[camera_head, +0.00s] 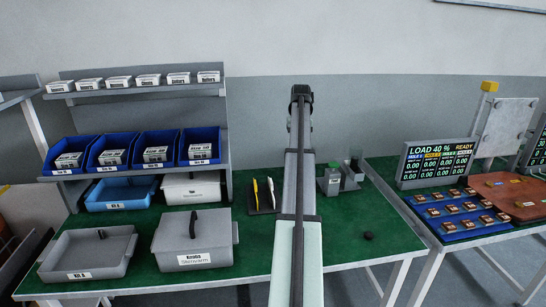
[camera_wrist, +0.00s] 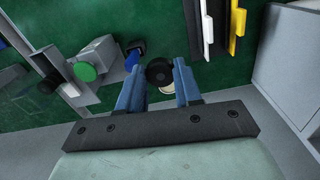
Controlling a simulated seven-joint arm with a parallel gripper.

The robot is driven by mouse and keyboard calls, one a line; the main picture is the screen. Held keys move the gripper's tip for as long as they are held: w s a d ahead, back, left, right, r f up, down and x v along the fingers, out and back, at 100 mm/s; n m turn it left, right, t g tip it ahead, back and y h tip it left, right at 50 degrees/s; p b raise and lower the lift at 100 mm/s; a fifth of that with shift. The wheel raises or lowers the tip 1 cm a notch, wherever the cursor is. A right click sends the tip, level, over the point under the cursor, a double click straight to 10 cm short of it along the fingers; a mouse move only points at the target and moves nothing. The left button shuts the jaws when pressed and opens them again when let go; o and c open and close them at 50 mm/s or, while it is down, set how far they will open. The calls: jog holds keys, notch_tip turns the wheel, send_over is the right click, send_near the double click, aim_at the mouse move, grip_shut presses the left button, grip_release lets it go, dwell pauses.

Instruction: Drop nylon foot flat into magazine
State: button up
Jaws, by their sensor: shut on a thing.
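My gripper (camera_wrist: 157,68) has blue fingers that show in the wrist view, shut on a small round black part, the nylon foot (camera_wrist: 160,73). A pale round edge (camera_wrist: 167,89) shows just behind the foot, between the fingers; I cannot tell what it belongs to. A grey fixture with a green round top (camera_wrist: 85,72) stands to the left of the fingers, apart from them. It also seems to show in the head view (camera_head: 331,180). I cannot tell for sure which part is the magazine. In the head view my arm hides the gripper and the foot.
A dark holder with yellow and white tools (camera_head: 262,195) stands left of my arm. Grey bins (camera_head: 88,252) and a lidded container (camera_head: 195,240) stand on the left. Blue bins (camera_head: 155,148) sit behind.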

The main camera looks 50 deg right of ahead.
jog(key=s+d+r+m, duration=0.3)
jog(key=s+d, duration=0.5)
jog(key=d, duration=0.2)
jog(key=s+d+r+m, duration=0.2)
jog(key=s+d+r, duration=0.1)
jog(key=s+d, duration=0.6)
jog(key=shift+s+d+r+m, duration=0.2)
jog(key=shift+d+r+m, duration=0.05)
jog(key=shift+d+m, duration=0.15)
jog(key=shift+f, duration=3.4)
jog(key=shift+f, duration=0.3)
jog(key=o, duration=1.4)
